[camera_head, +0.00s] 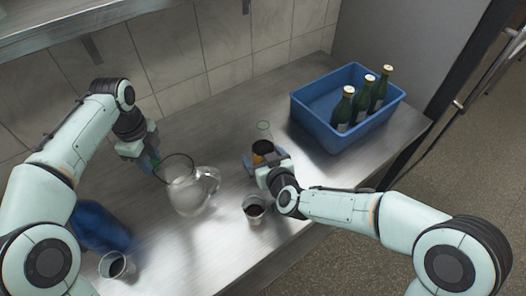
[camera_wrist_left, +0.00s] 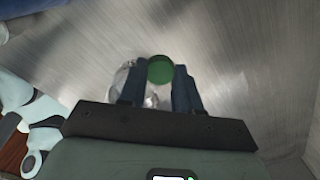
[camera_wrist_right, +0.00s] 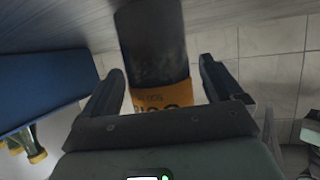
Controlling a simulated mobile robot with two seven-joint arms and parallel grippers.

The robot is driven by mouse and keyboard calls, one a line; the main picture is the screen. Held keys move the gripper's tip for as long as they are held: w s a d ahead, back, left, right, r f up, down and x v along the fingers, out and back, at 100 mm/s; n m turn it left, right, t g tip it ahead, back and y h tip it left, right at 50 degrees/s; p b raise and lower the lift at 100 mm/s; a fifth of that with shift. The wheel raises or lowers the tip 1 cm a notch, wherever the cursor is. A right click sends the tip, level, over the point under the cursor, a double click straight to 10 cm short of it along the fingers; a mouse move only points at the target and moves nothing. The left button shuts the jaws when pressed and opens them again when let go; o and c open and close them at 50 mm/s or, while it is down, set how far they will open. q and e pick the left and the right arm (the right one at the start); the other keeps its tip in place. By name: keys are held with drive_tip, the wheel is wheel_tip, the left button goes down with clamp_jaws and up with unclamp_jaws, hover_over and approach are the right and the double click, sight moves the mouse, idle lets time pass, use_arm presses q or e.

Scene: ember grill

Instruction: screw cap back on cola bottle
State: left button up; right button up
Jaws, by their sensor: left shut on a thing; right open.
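The cola bottle (camera_head: 262,147) stands on the steel counter, with a dark body, an orange label and a clear upper part. My right gripper (camera_head: 264,164) is open at the bottle. In the right wrist view the bottle (camera_wrist_right: 158,103) shows between the spread fingers (camera_wrist_right: 160,80), with gaps at both sides. My left gripper (camera_head: 147,163) is shut on the green cap (camera_wrist_left: 160,69), held between its fingertips (camera_wrist_left: 160,80). The cap also shows as a small green spot in the head view (camera_head: 155,162). The left gripper is well left of the bottle, at the pitcher's rim.
A glass pitcher (camera_head: 190,194) stands between the left gripper and the bottle. Cups with dark drink stand at the front (camera_head: 254,208) and front left (camera_head: 117,266). A blue object (camera_head: 100,228) is beneath the left arm. A blue crate (camera_head: 318,126) with green bottles is at right.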

sight(266, 135)
drive_tip(key=shift+c, duration=0.2)
drive_tip(key=c, duration=1.4)
drive_tip(key=shift+r, duration=0.2)
